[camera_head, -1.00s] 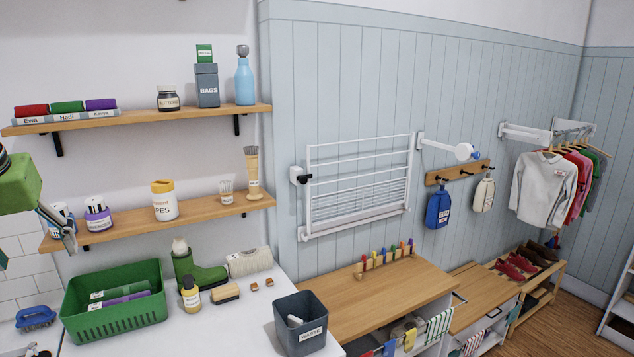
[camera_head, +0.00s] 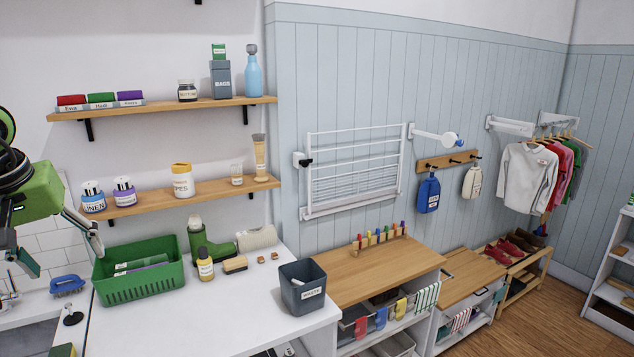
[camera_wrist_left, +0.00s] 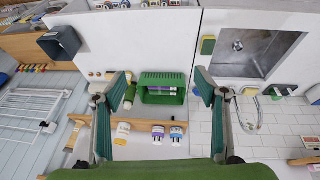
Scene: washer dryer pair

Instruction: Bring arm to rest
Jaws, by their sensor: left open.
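My left gripper (camera_head: 58,246) comes in at the left edge of the head view, with a green body and grey-teal fingers. It is open, with nothing between its fingers. My right arm and gripper are not in view.
Labelled jars (camera_head: 124,190) stand on the lower shelf close to the left arm. A sink (camera_wrist_left: 255,52) shows in the wrist view.

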